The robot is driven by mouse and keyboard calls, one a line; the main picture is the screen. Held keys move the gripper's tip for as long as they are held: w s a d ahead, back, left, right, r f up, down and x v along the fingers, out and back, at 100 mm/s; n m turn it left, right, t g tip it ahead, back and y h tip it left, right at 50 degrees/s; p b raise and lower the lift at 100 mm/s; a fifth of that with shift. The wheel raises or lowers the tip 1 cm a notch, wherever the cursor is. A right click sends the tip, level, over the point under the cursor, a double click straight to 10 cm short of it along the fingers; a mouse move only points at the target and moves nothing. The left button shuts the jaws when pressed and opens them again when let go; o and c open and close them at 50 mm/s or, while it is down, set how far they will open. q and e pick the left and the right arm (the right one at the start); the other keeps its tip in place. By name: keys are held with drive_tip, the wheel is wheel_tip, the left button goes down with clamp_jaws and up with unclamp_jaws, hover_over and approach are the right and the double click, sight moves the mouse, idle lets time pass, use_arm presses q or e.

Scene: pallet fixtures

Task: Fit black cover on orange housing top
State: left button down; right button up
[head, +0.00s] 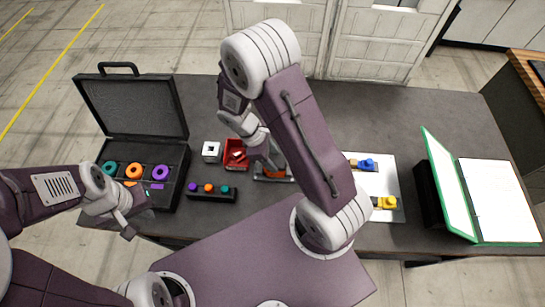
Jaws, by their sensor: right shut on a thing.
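The orange housing (273,173) sits on a small dark fixture near the middle of the table, partly hidden behind my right arm. My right gripper (271,160) points down right over the housing. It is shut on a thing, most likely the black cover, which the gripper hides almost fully. I cannot tell whether the cover touches the housing. My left gripper (128,230) is empty as far as I see, at the left front of the table, away from the housing; its finger gap is too small to read.
A red bin (236,154) and a white block with a square hole (211,151) stand left of the housing. A black rack with coloured knobs (211,195) is in front. An open case (135,108) with rings lies left. A white board (383,215) and green binder (497,200) lie right.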

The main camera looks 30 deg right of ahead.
drive_tip(key=shift+f+b, duration=0.3)
drive_tip(key=shift+f, duration=0.1)
drive_tip(key=o, duration=1.5)
drive_tip(key=shift+c, duration=1)
wheel_tip(320, 180, up, 8)
drive_tip(key=p, duration=0.8)
drive_tip(key=shift+r, duration=0.1)
